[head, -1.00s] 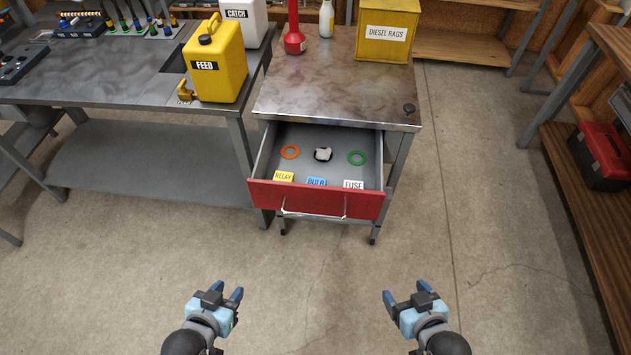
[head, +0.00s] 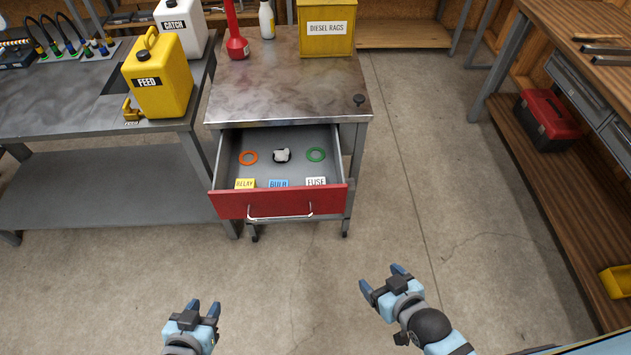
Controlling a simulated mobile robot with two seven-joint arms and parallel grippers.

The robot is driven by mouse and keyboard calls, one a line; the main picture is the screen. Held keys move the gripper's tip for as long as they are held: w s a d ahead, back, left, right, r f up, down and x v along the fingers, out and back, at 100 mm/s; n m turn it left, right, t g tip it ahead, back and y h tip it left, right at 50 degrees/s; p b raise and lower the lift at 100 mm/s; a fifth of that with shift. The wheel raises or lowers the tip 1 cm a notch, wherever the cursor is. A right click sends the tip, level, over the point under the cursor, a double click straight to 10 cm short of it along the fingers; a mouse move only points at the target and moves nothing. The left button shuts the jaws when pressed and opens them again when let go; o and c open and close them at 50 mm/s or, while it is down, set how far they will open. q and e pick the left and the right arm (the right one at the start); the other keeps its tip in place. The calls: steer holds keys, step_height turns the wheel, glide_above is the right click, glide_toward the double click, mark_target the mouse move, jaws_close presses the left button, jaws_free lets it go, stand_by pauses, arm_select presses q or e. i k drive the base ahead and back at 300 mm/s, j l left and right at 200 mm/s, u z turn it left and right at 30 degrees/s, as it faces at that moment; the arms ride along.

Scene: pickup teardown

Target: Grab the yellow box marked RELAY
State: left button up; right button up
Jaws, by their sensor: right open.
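The small yellow box marked RELAY (head: 245,184) sits inside the open drawer (head: 230,204), at its front left, just behind the red front panel. Its lower part is hidden by that panel. My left gripper (head: 204,308) is open and empty, low in the view over the floor, in front of the drawer. My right gripper (head: 381,280) is open and empty, to the right of and in front of the drawer.
The drawer also holds an orange ring (head: 248,157), a green ring (head: 316,154) and a black and white item (head: 282,155). The cabinet top (head: 285,95) carries a DIESEL RAGS bin (head: 327,45). A workbench with a yellow FEED can (head: 160,82) stands left. Floor in front is clear.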

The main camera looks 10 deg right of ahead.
mark_target(241, 183)
steer(key=l+u, duration=0.35)
steer(key=l, duration=0.5)
steer(key=l+u, duration=0.35)
steer(key=l, duration=0.5)
steer(key=k+l+u, duration=0.1)
steer(key=l+u, duration=0.25)
steer(key=l, duration=0.45)
